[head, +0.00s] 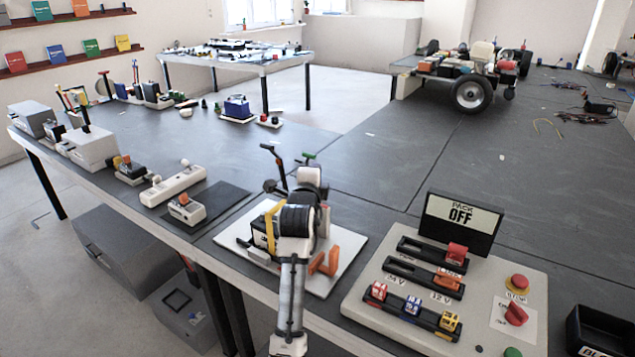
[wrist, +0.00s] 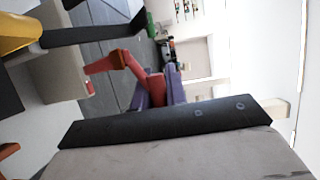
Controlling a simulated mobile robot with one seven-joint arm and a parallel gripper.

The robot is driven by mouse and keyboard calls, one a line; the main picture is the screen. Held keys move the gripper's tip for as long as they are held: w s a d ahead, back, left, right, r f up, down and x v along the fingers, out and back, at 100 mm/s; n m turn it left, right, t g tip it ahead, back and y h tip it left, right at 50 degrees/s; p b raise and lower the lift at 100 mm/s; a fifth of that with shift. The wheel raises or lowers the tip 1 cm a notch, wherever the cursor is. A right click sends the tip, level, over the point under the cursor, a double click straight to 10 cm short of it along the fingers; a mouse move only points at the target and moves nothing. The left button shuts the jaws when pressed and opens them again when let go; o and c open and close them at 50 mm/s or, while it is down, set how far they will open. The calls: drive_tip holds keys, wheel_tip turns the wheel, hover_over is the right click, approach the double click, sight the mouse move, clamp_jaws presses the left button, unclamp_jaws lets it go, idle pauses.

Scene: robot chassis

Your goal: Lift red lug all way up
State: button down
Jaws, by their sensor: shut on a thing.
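In the wrist view, my gripper (wrist: 155,88) has its purple-grey fingers shut on the red lug (wrist: 115,63). The lug is an angled red piece that reaches out to the left from between the fingers. In the head view, my arm stretches from the bottom centre over a white base plate (head: 343,246). It hides most of the fixture there, and my fingertips are not clearly seen. I cannot tell from these views how high the lug stands.
A yellow strap (head: 270,231) and an orange bracket (head: 325,262) flank my arm. To the right is a panel (head: 385,325) with coloured sliders, a red stop button (head: 519,282) and a sign reading PACK OFF (head: 460,215). The bench behind the plate is mostly clear.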

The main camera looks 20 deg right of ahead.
drive_tip(key=shift+d+f, duration=0.25)
drive_tip(key=shift+f, duration=0.2)
idle(0.7)
drive_tip(key=c, duration=1.8)
unclamp_jaws()
drive_tip(key=shift+o, duration=0.5)
drive_tip(key=shift+w, duration=0.1)
drive_tip(key=shift+a+r, duration=0.1)
drive_tip(key=shift+r, duration=0.05)
drive_tip(key=b+v, duration=0.4)
drive_tip(key=v, duration=0.9)
drive_tip(key=shift+s+a, duration=0.15)
drive_tip(key=shift+s, duration=0.2)
